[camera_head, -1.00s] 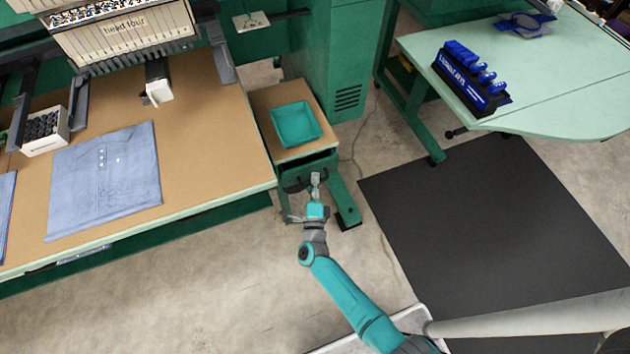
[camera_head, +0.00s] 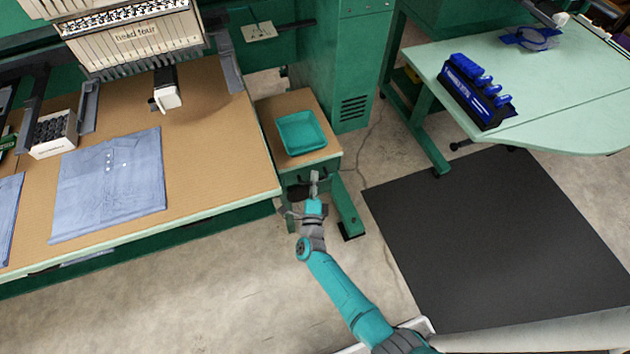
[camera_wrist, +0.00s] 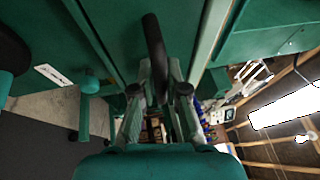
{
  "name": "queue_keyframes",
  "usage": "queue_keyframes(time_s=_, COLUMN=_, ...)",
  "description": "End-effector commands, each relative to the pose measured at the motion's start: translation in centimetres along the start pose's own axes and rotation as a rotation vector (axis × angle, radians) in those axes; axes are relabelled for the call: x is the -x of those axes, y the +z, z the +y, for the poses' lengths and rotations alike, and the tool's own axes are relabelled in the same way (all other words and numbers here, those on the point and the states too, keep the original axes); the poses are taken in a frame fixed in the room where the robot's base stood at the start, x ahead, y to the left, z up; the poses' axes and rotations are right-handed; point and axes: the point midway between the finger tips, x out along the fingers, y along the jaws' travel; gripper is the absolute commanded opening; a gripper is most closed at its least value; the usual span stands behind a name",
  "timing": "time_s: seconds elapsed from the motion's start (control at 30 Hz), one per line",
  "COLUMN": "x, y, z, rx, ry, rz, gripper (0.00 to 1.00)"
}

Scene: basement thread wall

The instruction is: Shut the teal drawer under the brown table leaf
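The brown table leaf (camera_head: 265,122) stands at the right end of the large table in the head view, with a teal tray on it. The green drawer front (camera_head: 318,167) is below its front edge, partly hidden by my gripper. A dark curved handle (camera_head: 297,193) shows just left of my gripper (camera_head: 314,178). In the wrist view a dark handle bar (camera_wrist: 154,48) stands close at the fingertips of my gripper (camera_wrist: 160,72). Whether the fingers grip it, and how far the drawer stands out, I cannot tell.
The teal tray (camera_head: 301,133) is on the leaf. The large table (camera_head: 210,165) with folded blue shirts is to the left. A green table leg (camera_head: 347,212) stands just right of my gripper. A black mat (camera_head: 490,240) and pale green table (camera_head: 560,95) are to the right.

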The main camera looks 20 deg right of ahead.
Motion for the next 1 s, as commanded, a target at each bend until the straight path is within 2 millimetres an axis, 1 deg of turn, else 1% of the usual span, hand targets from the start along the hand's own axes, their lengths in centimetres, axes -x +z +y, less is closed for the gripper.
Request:
queue_keyframes(time_s=0.03, x=-0.2, y=0.1, z=-0.1, rx=-0.002, ry=0.000, rz=-0.001, gripper=0.26)
queue_keyframes(time_s=0.07, x=-0.2, y=0.1, z=-0.1, rx=-0.002, ry=0.000, rz=-0.001, gripper=0.34)
queue_keyframes(time_s=0.1, x=-0.2, y=0.1, z=-0.1, rx=-0.002, ry=-0.001, rz=-0.001, gripper=0.37)
queue_keyframes(time_s=0.43, x=0.0, y=0.1, z=-0.1, rx=-0.001, ry=-0.001, rz=0.000, gripper=0.37)
queue_keyframes(time_s=0.57, x=0.8, y=0.1, z=0.0, rx=-0.001, ry=0.000, rz=-0.001, gripper=0.37)
queue_keyframes(time_s=0.67, x=2.1, y=0.1, z=0.0, rx=-0.001, ry=-0.001, rz=-0.003, gripper=0.37)
queue_keyframes(time_s=1.0, x=8.7, y=0.1, z=0.0, rx=-0.001, ry=0.000, rz=-0.003, gripper=0.37)
